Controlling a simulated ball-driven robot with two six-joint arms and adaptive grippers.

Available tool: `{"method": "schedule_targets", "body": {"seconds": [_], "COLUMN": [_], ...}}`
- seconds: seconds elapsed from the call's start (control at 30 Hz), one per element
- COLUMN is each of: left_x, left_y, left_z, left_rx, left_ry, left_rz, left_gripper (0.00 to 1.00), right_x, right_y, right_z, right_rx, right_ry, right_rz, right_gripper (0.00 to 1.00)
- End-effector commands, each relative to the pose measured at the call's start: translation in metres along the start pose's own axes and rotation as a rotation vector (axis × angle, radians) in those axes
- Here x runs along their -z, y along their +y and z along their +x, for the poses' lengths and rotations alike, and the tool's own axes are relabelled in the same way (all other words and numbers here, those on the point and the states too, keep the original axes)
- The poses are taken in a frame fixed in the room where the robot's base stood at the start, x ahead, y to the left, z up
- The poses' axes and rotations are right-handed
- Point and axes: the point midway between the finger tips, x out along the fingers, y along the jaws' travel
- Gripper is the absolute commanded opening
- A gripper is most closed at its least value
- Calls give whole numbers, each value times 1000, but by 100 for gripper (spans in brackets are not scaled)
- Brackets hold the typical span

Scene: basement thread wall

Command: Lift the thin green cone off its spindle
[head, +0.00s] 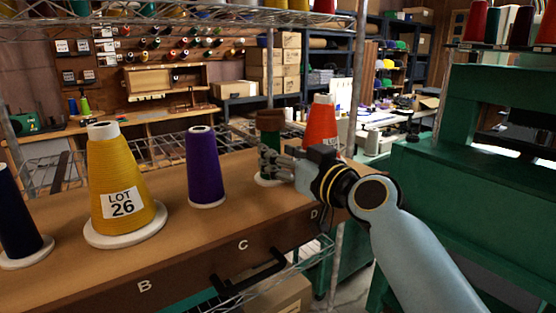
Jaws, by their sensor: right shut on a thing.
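The thin green cone (270,138) stands upright toward the right of the wooden shelf, above the letter D. A pale base (268,182) shows under the cone. The spindle is hidden, and I cannot tell whether the cone is raised from its base. My left gripper is not in view.
A purple cone (205,168) stands left of the green one, and an orange-red cone (322,125) stands close behind my right gripper. A yellow cone (122,185) labelled LOT 26 and a dark blue cone (18,220) stand further left. A wire rack (180,18) hangs above.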

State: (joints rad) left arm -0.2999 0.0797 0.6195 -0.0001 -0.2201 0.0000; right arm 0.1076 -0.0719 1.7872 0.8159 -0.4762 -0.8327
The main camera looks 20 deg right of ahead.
Motion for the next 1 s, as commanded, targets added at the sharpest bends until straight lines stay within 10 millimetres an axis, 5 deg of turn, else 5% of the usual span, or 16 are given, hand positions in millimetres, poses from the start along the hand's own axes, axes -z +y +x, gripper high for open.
{"method": "schedule_targets", "body": {"seconds": [0.27,1.0], "left_x": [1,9], "left_y": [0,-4], "left_z": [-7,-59], "left_rx": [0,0], "left_ry": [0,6], "left_rz": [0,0], "left_gripper": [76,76], "right_x": [9,75], "right_y": [0,0], "right_z": [0,0], "right_rx": [0,0], "right_ry": [1,1], "right_rz": [-1,-1], "right_gripper": [17,17]}}
